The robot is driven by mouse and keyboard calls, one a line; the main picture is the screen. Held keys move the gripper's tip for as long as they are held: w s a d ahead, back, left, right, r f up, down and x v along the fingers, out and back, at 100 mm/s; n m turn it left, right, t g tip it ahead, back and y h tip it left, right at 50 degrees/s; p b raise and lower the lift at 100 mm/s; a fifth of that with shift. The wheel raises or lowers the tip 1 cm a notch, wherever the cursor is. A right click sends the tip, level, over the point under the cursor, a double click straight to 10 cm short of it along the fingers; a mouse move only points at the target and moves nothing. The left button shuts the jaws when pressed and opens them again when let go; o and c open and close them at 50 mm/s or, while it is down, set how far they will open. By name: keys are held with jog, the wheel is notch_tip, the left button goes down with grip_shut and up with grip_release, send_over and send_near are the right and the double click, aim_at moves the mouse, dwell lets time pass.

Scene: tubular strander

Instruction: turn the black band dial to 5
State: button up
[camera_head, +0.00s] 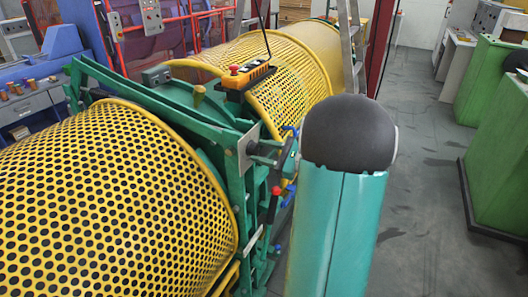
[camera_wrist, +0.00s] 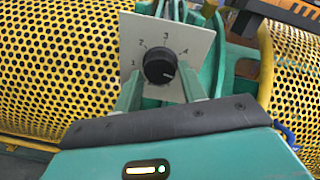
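The black band dial (camera_wrist: 160,67) is a round knob on a pale square plate (camera_wrist: 137,30) in the wrist view. The numbers 1, 2, 3 and 4 show around it; no 5 is visible, and the lower right of the plate is partly covered by a finger. A small light mark on the knob points right and slightly down, below the 4. My gripper (camera_wrist: 161,80) is open, with one finger either side of the dial's lower part; I cannot tell if they touch it. In the head view the plate (camera_head: 245,153) is seen nearly edge-on; my gripper is not visible there.
Yellow perforated guards (camera_head: 110,200) flank the green frame (camera_head: 235,185) holding the plate. An orange control box (camera_head: 247,78) with a red button sits above it. A red-knobbed lever (camera_head: 275,191) hangs nearby. Open grey floor (camera_head: 420,200) lies right, bounded by green cabinets (camera_head: 500,145).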

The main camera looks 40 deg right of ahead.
jog(key=shift+o, duration=1.3)
jog(key=v, duration=1.3)
jog(key=shift+s+d, duration=0.15)
jog(key=shift+s, duration=0.15)
